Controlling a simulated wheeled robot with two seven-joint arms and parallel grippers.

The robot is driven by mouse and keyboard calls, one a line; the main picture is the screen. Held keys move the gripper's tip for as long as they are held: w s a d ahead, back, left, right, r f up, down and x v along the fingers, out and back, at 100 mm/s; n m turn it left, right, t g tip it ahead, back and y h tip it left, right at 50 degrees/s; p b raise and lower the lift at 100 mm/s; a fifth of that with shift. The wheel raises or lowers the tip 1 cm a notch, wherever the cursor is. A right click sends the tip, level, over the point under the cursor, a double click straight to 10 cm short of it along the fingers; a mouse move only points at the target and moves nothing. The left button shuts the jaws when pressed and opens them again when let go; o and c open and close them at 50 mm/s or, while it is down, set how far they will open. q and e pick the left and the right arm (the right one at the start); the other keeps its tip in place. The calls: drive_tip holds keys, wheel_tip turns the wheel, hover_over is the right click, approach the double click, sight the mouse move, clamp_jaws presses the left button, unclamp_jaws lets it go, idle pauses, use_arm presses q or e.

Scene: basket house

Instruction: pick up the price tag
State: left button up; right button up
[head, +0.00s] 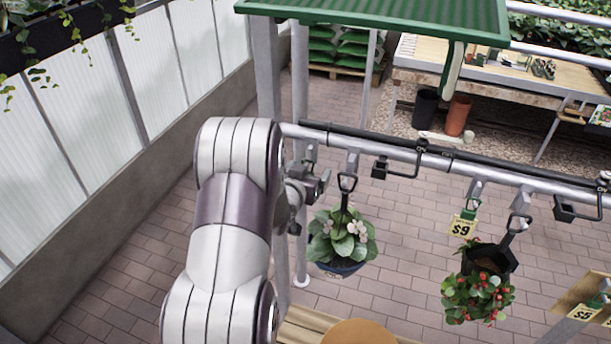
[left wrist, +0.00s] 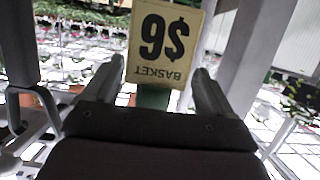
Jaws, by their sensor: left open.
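My left gripper (left wrist: 158,68) is open, with one finger on each side of the tag in that view. No finger clearly touches it. In the head view my left gripper (head: 318,187) is partly hidden by my arm, beside the rail. A yellow $9 tag (head: 464,226) hangs from a green clip farther right; I cannot tell whether it is the same tag. My right gripper is not in view.
A grey rail (head: 400,152) with several black hooks crosses the head view. A potted white-flowered plant (head: 342,240) hangs close to my left gripper, and a red-flowered basket (head: 478,295) hangs farther right. A green canopy (head: 380,20) is above.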

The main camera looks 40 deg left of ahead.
use_arm(q)
drive_tip(key=shift+w+d, duration=0.1)
drive_tip(key=shift+w, duration=0.05)
drive_tip(key=shift+d+r, duration=0.1)
drive_tip(key=shift+d, duration=0.15)
drive_tip(key=c, duration=0.3)
drive_tip(key=shift+d, duration=0.15)
drive_tip(key=c, duration=0.5)
drive_tip(key=shift+a, duration=0.3)
drive_tip(key=shift+r+b, duration=0.15)
drive_tip(key=shift+b, duration=0.2)
use_arm(e)
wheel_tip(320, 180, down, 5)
drive_tip(key=b, duration=0.4)
use_arm(q)
drive_tip(key=f+p+v, duration=0.1)
drive_tip(key=v, duration=0.5)
drive_tip(key=s+f+p+v, duration=0.1)
drive_tip(key=v, duration=0.5)
drive_tip(key=f+p+v, duration=0.1)
drive_tip(key=f+v, duration=0.1)
drive_tip(key=v, duration=0.4)
drive_tip(key=shift+s+d+p, duration=0.1)
drive_tip(key=shift+p, duration=0.25)
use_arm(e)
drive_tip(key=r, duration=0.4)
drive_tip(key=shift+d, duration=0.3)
